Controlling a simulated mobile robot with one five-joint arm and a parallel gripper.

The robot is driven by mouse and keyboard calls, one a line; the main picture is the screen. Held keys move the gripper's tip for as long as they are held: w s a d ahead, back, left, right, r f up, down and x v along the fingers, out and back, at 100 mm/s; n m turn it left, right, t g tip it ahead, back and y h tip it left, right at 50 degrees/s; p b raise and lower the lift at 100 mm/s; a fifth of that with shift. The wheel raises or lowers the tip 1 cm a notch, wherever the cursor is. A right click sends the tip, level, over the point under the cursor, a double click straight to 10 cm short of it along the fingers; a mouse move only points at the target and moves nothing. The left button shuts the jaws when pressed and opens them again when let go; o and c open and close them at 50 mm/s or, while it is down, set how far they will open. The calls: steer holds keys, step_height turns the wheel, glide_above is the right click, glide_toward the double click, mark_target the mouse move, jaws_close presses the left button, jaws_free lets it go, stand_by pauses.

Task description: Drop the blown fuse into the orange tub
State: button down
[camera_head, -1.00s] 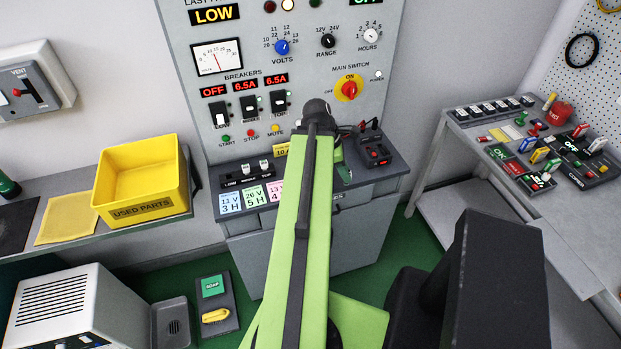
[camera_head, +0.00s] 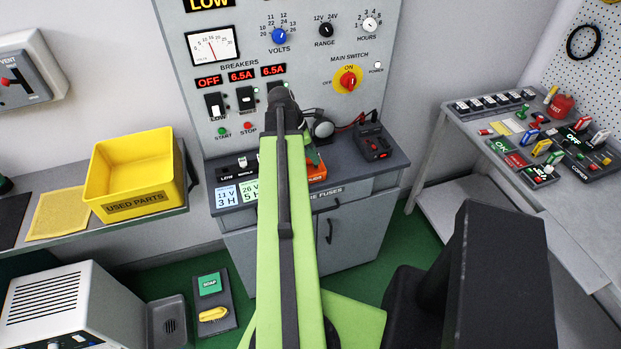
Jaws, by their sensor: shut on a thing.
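The orange tub (camera_head: 317,173) shows only in part on the bench top, just right of my green arm, which hides the rest. My arm reaches up the middle of the view and bends down at its dark far joint. The jaws of my gripper are hidden behind the arm. Only a small green piece, which may belong to my wrist, shows beside it above the tub. The blown fuse is not visible, so its place cannot be told.
The grey test bench (camera_head: 365,198) stands ahead under its control panel (camera_head: 300,60). A black device with red leads (camera_head: 373,142) sits right of the tub. A yellow used parts bin (camera_head: 137,172) is on the left shelf. A crowded table (camera_head: 474,125) stands at right.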

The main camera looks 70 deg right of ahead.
step_height(320, 180, down, 2)
steer(key=shift+f+b, duration=0.2)
steer(key=shift+b, duration=0.45)
steer(key=shift+r, duration=0.1)
steer(key=c, duration=1.1)
jaws_free()
steer(key=shift+c, duration=0.2)
steer(key=shift+w+r+p, duration=0.1)
steer(key=shift+r+p, duration=0.25)
steer(key=shift+p, duration=0.15)
steer(key=p+v, duration=1.5)
steer(key=v, duration=0.1)
steer(key=shift+w+a+r, duration=0.15)
steer(key=shift+a+r, duration=0.05)
steer(key=shift+r, duration=0.1)
